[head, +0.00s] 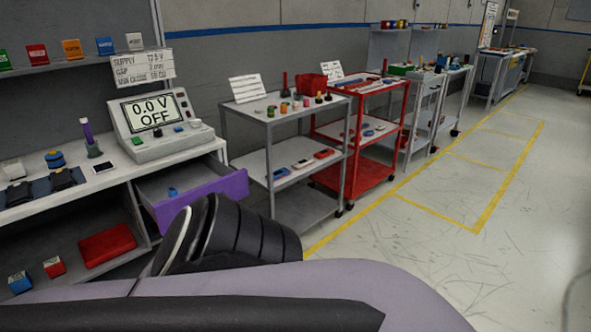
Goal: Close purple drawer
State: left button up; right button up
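The purple drawer (202,197) is in the head view, under the workbench top at left of centre. It is pulled out, its grey inside showing, with a small blue object (172,191) in it. Its purple front faces right and towards me. A dark, ribbed part of my own body stands just below the drawer front and covers its near lower edge. I cannot tell whether it touches the drawer. Neither gripper's fingers can be made out.
The workbench (105,180) carries a power supply reading 0.0 V OFF (155,124). A red box (106,245) lies on its lower shelf. A grey cart (283,160) and a red cart (362,176) stand to the right. The floor (420,260) at right is free.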

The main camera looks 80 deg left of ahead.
aim_at(193, 179)
jog(key=u, duration=3.2)
jog(key=i+j+u, duration=0.55)
jog(key=u, duration=0.2)
jog(key=i+l, duration=0.05)
jog(key=i, duration=0.05)
